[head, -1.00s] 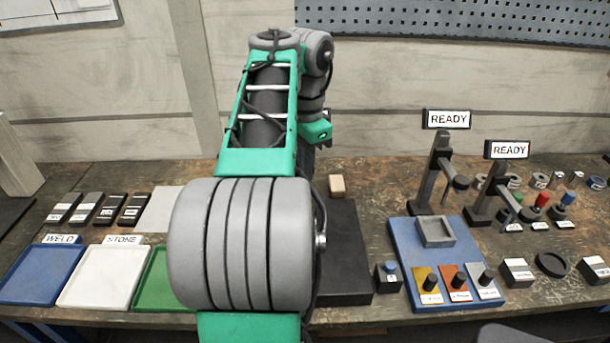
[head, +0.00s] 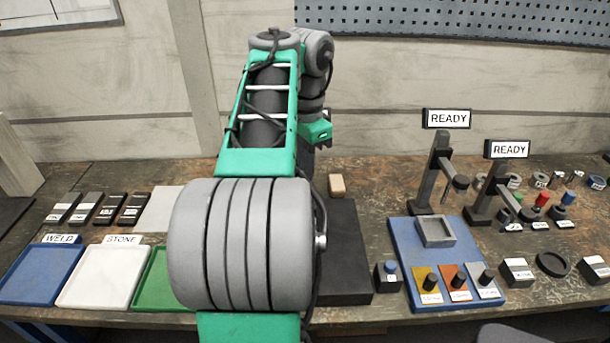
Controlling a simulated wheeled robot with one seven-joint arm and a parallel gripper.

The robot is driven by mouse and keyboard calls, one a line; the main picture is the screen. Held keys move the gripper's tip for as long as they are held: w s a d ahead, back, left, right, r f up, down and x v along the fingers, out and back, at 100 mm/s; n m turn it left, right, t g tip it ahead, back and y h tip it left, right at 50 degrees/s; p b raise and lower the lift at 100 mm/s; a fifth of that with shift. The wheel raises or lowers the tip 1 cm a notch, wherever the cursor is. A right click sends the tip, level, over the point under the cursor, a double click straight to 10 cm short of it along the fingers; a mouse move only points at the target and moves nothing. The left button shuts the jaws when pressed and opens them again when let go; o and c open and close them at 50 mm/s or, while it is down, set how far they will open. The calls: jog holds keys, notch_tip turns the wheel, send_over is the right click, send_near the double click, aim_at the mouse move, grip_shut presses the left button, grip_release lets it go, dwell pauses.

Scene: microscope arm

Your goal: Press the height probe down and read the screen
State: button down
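Two dark stands with arms rise on the right of the bench, each topped by a screen. The left screen (head: 446,118) reads READY, and so does the right screen (head: 507,149). The left stand (head: 434,176) has a short round probe head (head: 458,186) on its arm, behind the blue base plate. The right stand (head: 489,194) has a similar arm. I cannot tell which of them is the height probe.
A blue plate (head: 405,255) holds a grey square tray (head: 436,232) and several black knobs on coloured pads. Blue (head: 42,275), white (head: 103,278) and green trays lie front left. A black slab (head: 345,250) and a small wooden block (head: 337,185) are right of my arm.

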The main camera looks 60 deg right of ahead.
jog(key=shift+f+b, duration=3.55)
jog(key=shift+f, duration=0.2)
jog(key=shift+r, duration=0.15)
notch_tip(320, 180, up, 8)
jog(key=p, duration=0.7)
jog(key=shift+p, duration=0.4)
notch_tip(320, 180, up, 8)
jog(key=p, duration=0.7)
jog(key=shift+f, duration=0.2)
